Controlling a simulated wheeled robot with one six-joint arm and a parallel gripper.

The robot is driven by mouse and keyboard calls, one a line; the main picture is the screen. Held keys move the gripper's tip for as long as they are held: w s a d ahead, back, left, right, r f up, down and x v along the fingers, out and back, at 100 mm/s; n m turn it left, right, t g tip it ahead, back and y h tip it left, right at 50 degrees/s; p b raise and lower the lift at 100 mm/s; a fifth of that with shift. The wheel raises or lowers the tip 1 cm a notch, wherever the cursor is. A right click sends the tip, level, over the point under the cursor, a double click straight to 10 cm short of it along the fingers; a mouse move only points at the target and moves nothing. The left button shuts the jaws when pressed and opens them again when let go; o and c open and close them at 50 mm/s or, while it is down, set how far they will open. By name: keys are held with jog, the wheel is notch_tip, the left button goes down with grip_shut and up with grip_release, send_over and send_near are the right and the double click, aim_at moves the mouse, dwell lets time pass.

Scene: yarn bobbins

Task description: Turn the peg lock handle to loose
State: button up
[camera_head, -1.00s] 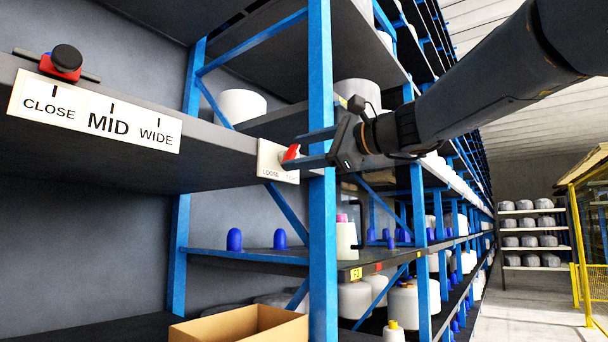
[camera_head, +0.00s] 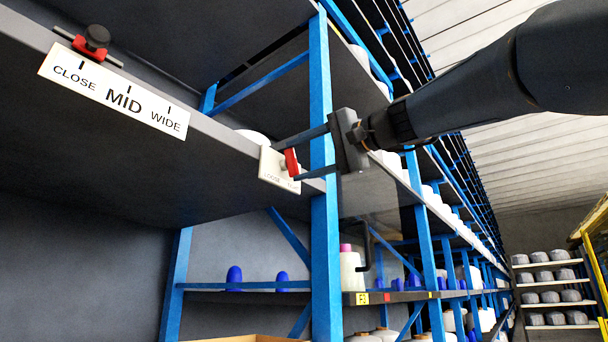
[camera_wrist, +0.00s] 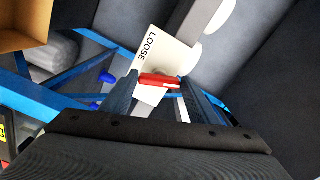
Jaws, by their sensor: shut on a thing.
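The peg lock handle (camera_head: 291,162) is a small red lever on a white label plate (camera_head: 266,168) at the shelf's front edge, beside a blue upright. My gripper (camera_head: 289,163) reaches in from the right, its two dark fingers on either side of the handle. In the wrist view the red handle (camera_wrist: 160,82) lies across between the fingertips, and my gripper (camera_wrist: 160,84) is shut on it. The word LOOSE (camera_wrist: 151,47) is readable on the plate there. The other plate word is too small or hidden to read clearly.
A slider with a black knob (camera_head: 96,37) sits above a CLOSE, MID, WIDE plate (camera_head: 115,95) at left. The blue rack post (camera_head: 322,240) stands close to my gripper. Shelves below hold blue pegs (camera_head: 234,277) and a white bobbin (camera_head: 351,270).

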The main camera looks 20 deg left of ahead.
jog(key=n+b, duration=0.1)
jog(key=n, duration=0.1)
jog(key=n+b, duration=0.1)
jog(key=b, duration=0.1)
jog(key=n+b, duration=0.1)
jog(key=n, duration=0.1)
jog(key=shift+w+f+n, duration=0.1)
jog(key=shift+f+n, duration=0.2)
jog(key=shift+f, duration=0.05)
jog(key=shift+n+b, duration=1.15)
jog(key=shift+n, duration=0.45)
jog(key=shift+r, duration=0.1)
jog(key=o, duration=1)
jog(key=shift+o, duration=0.2)
jog(key=b+v, duration=0.1)
jog(key=v, duration=0.6)
jog(key=shift+d, duration=0.4)
